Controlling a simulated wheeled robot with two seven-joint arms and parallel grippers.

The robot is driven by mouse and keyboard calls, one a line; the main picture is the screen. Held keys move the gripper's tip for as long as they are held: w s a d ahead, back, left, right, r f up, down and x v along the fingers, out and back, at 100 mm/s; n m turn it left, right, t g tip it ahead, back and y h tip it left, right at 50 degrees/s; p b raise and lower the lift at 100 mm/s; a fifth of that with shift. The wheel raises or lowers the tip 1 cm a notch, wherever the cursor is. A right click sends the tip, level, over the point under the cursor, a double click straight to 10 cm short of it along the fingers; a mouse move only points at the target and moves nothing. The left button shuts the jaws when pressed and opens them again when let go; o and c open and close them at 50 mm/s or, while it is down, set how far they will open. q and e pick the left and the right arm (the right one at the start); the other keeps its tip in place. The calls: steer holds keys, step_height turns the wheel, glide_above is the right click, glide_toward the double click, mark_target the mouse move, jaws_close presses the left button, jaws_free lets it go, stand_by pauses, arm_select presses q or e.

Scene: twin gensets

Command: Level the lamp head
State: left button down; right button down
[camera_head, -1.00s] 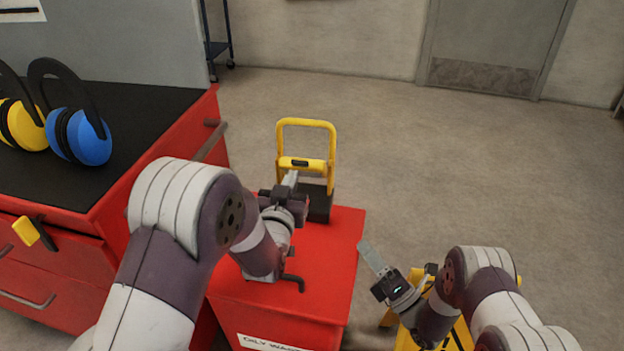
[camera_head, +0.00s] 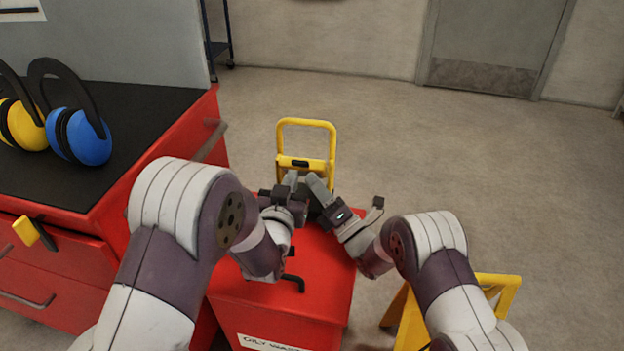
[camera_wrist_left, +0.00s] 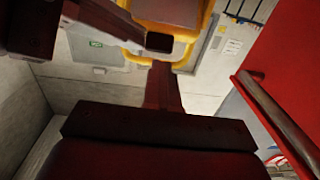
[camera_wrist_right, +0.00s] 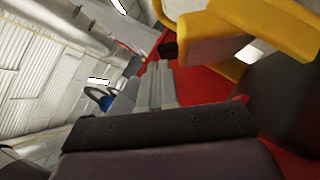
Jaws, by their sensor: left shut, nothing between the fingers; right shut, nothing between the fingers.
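The lamp (camera_head: 307,124) has a yellow tubular frame and stands at the far end of the red oily-waste bin's lid. Its yellow head (camera_head: 312,163) is low inside the frame, its dark base mostly hidden behind my grippers. My left gripper (camera_head: 291,180) is shut and empty just in front of the lamp. My right gripper (camera_head: 317,184) is shut and empty close beside it, on the right. Yellow lamp parts show at the top of the left wrist view (camera_wrist_left: 185,38) and the right wrist view (camera_wrist_right: 250,22). I cannot tell if either gripper touches the lamp or its tilt.
The red bin (camera_head: 322,290) has a dark handle (camera_head: 290,282) on its lid. A red cabinet (camera_head: 150,170) with blue ear muffs (camera_head: 88,138) and yellow ones stands at left. A yellow stand (camera_head: 500,288) is at lower right. The floor behind the lamp is clear.

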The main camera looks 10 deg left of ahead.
mark_target(303, 166)
steer(key=shift+x, duration=0.8)
steer(key=shift+w+r+m, duration=0.35)
steer(key=shift+r+m, duration=0.05)
steer(key=shift+r, duration=0.15)
arm_select(q)
steer(key=c, duration=1.9)
jaws_free()
steer(key=o, duration=1.3)
steer(key=shift+s, duration=0.1)
